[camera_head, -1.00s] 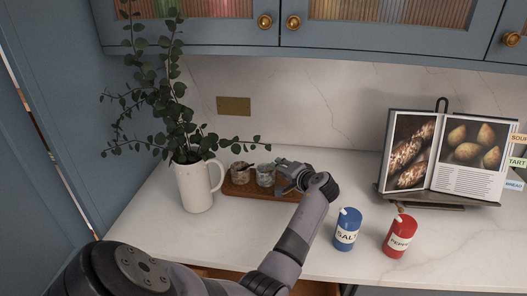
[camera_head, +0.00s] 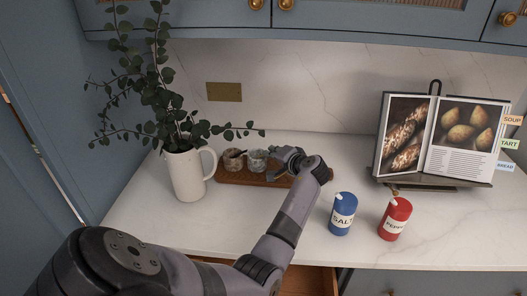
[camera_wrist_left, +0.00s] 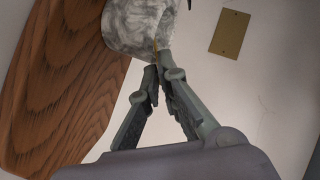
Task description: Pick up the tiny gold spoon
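The tiny gold spoon (camera_wrist_left: 155,44) shows in the left wrist view only as a thin gold sliver at my fingertips, against a grey-white marbled pot. The rest of it is hidden by the fingers and the pot. My left gripper (camera_head: 278,163) is at the right side of the marbled pot (camera_head: 257,160), above the wooden board. In the left wrist view my left gripper (camera_wrist_left: 158,70) has its fingertips nearly together, with the sliver between them; it looks shut on the spoon. The same pot (camera_wrist_left: 138,25) is just beyond the tips. My right gripper is not in view.
The wooden board (camera_head: 232,177) also holds a brownish pot (camera_head: 233,160). A white jug (camera_head: 185,175) with leafy branches stands left. Blue salt (camera_head: 342,215) and red pepper (camera_head: 395,220) shakers stand right of my forearm. A cookbook (camera_head: 462,140) on a stand is farther right.

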